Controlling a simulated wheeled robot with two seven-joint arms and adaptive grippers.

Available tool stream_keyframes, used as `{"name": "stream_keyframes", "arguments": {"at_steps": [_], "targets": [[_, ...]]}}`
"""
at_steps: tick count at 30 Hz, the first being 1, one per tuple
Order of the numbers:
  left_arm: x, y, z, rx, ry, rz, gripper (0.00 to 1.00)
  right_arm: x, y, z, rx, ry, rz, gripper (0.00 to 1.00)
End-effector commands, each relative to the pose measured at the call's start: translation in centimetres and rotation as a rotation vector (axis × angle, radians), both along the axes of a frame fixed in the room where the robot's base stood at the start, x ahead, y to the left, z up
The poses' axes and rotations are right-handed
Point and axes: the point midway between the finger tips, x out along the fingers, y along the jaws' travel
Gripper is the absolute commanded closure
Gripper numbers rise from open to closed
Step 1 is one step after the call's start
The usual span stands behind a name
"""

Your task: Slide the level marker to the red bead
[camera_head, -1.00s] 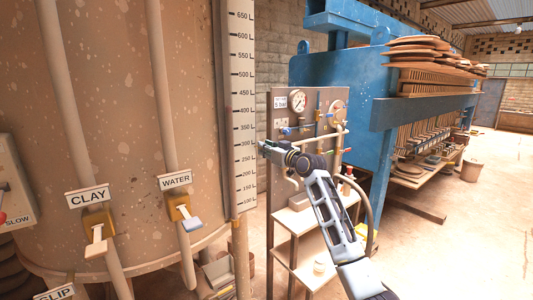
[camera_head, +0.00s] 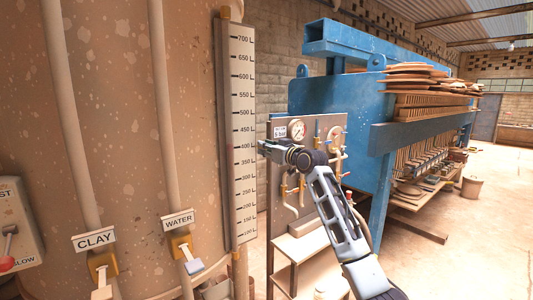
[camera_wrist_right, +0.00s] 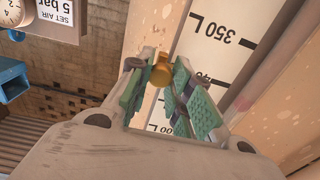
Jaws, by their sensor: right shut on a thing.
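The white level scale (camera_head: 241,130) stands upright on the tank's side, marked from 100 L up to 700 L. My right gripper (camera_head: 262,147) is beside it, level with about the 400 L mark. In the right wrist view, the green-padded fingers of my right gripper (camera_wrist_right: 166,88) are shut on a brass knob (camera_wrist_right: 160,72), which appears to be the level marker, in front of the scale (camera_wrist_right: 215,45). In the head view the marker is hidden by the gripper. I cannot make out a red bead in either view. My left gripper is not in view.
The large clay-coloured tank (camera_head: 120,120) fills the left, with CLAY (camera_head: 95,239) and WATER (camera_head: 178,220) valve levers. A gauge panel (camera_head: 280,128) stands just behind my right gripper. The blue filter press (camera_head: 335,100) is farther back. Open floor (camera_head: 480,220) lies at right.

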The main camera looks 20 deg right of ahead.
Motion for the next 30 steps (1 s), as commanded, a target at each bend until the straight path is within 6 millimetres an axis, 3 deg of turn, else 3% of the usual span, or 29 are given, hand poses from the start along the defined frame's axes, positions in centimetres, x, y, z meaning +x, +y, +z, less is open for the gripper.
{"name": "stream_keyframes", "arguments": {"at_steps": [6, 19, 20, 24, 30], "targets": [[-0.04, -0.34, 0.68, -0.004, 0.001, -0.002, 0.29, 0.01, -0.02, 1.22, -0.001, -0.001, 0.0, 1.0], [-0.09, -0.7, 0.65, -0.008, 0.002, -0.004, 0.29, 0.0, -0.03, 1.28, 0.0, 0.0, 0.0, 1.0], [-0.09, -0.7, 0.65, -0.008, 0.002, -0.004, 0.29, 0.0, -0.03, 1.28, 0.0, 0.0, 0.0, 0.76], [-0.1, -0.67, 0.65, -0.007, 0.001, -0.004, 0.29, 0.01, -0.03, 1.26, 0.0, 0.0, 0.0, 0.58], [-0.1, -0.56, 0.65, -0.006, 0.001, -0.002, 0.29, 0.01, -0.02, 1.24, 0.0, 0.0, 0.0, 0.57]]}}
